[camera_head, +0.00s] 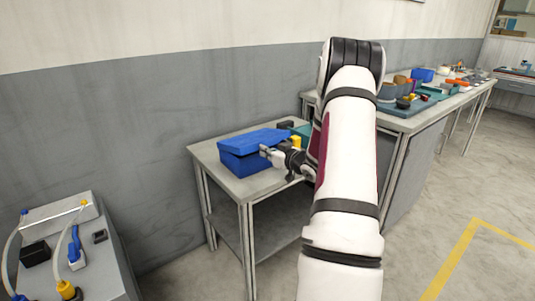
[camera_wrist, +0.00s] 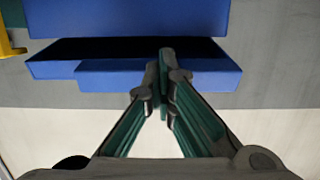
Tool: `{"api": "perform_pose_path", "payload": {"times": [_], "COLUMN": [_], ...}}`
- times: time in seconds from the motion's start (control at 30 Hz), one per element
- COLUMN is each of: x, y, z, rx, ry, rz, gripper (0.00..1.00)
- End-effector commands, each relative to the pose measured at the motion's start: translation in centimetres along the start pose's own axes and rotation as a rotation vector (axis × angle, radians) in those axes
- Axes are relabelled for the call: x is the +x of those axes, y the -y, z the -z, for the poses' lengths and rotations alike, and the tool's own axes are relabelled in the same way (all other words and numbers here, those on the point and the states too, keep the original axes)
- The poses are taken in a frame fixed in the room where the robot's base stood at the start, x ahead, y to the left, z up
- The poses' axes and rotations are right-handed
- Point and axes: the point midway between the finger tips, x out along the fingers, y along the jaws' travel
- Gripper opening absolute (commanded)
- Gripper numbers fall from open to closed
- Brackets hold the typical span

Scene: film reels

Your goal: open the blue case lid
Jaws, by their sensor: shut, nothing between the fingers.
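The blue case (camera_head: 238,164) stands on a small grey table. Its lid (camera_head: 256,138) looks tilted and partly raised, with a gap along the front. In the wrist view the case shows as two blue parts, an upper one (camera_wrist: 125,17) and a lower one (camera_wrist: 200,80), with a dark gap between them. My gripper (camera_head: 267,152) is at the front of the case. In the wrist view its fingertips (camera_wrist: 165,62) are together, empty, and overlap the dark gap. I cannot tell whether they touch the lid.
A yellow object (camera_head: 296,142) stands right of the case, near a teal item partly hidden by my arm. A longer table (camera_head: 432,114) with trays and several items is at the right. A grey bench (camera_head: 112,265) with cables is at the lower left. The wall (camera_head: 120,120) is behind.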

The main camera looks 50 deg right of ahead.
Motion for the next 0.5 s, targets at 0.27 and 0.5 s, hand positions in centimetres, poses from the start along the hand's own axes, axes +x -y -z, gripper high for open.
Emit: {"api": "perform_pose_path", "payload": {"times": [0.27, 0.5], "x": [0.9, 1.5], "y": [0.1, 0.1], "z": [2.4, 3.8], "rx": [-0.001, 0.0], "ry": [-0.002, -0.002], "rz": [0.001, 0.001], "gripper": [0.0, 0.0]}}
